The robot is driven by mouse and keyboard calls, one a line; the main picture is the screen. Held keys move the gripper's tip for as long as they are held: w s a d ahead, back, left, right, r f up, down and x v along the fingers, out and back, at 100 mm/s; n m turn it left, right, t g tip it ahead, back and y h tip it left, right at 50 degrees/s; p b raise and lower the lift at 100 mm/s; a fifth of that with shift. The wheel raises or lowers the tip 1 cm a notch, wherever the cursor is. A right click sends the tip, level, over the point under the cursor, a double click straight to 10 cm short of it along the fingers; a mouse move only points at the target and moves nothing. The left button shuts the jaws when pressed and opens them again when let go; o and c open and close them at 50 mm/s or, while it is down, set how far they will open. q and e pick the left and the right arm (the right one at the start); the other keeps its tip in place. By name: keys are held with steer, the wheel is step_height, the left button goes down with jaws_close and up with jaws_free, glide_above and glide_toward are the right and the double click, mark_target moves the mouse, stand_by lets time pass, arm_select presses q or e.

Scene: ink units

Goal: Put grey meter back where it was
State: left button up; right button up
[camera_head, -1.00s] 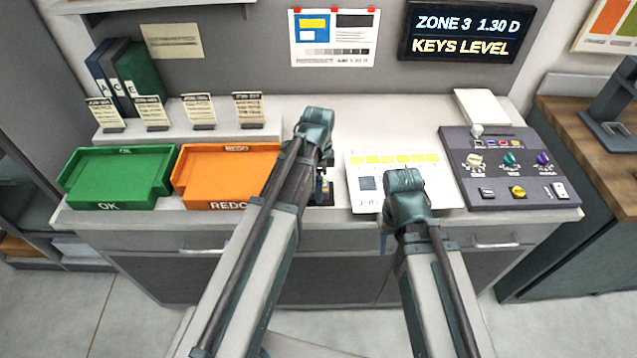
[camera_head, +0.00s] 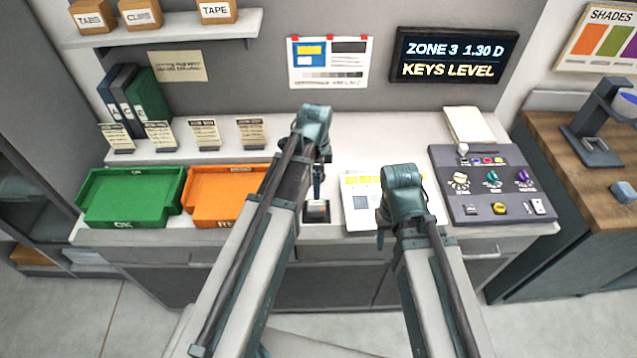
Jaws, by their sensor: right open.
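A small dark device with a pale top and an orange mark (camera_head: 317,211) sits at the front of the worktop; it may be the grey meter, but I cannot tell for sure. My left gripper (camera_head: 318,186) points down just above and behind it, mostly hidden by its own wrist; its jaws are unclear and I see nothing held. My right gripper (camera_head: 382,238) is open at the worktop's front edge, beside the white sheet (camera_head: 360,206) with yellow patches. Its wrist covers part of the sheet, and its fingers are mostly hidden.
A green OK tray (camera_head: 128,222) and an orange REDO tray (camera_head: 213,222) stand at left. A dark control console (camera_head: 470,212) with knobs is at right. Several small cards stand behind the trays. A wooden side bench (camera_head: 565,150) holds a dark stand (camera_head: 590,150) and a grey-blue lump (camera_head: 624,192).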

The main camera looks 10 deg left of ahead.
arm_select(q)
steer(key=s+d+n+y, duration=0.1)
steer(key=s+d+n, duration=0.9)
steer(key=s, duration=0.4)
steer(key=shift+s+d+n, duration=0.15)
steer(key=shift+d+n, duration=0.05)
steer(key=shift+n, duration=0.3)
step_height(320, 180, down, 6)
steer(key=b, duration=0.6)
steer(key=shift+d+r, duration=0.1)
